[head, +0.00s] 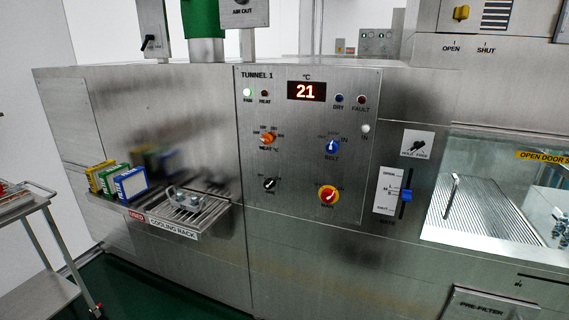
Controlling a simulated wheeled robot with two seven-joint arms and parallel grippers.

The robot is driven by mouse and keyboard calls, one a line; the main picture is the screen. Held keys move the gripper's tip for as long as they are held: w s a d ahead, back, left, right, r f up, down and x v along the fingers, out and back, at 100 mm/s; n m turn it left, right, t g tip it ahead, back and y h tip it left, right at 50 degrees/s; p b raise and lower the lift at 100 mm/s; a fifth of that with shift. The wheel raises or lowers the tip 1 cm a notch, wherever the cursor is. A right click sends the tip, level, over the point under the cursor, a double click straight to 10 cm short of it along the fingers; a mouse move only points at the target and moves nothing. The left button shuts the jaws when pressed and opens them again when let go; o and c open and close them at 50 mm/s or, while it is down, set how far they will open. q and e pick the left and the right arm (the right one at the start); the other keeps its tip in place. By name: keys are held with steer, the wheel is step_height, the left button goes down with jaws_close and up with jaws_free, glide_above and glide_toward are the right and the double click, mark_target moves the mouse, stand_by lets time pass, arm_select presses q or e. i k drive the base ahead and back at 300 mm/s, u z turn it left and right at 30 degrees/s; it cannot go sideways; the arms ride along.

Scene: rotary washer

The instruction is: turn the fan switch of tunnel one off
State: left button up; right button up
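The Tunnel 1 panel (299,215) is on the steel machine front, in the middle of the head view. A small black knob (269,184) sits at its lower left; its label is too small to read surely, but it may be the fan switch. Its exact pointer position is hard to tell. The display (306,91) reads 21. Neither of my grippers is in view.
The panel also carries an orange heat knob (267,138), a blue belt knob (332,146) and a red-yellow knob (327,195). A cooling rack (190,213) juts out at lower left beside coloured boxes (131,184). A blue slider (406,195) is at right. A cart (40,222) stands far left.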

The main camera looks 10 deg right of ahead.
mark_target(268, 184)
steer(key=u, duration=1.25)
steer(key=i, duration=0.65)
steer(key=z, duration=2.85)
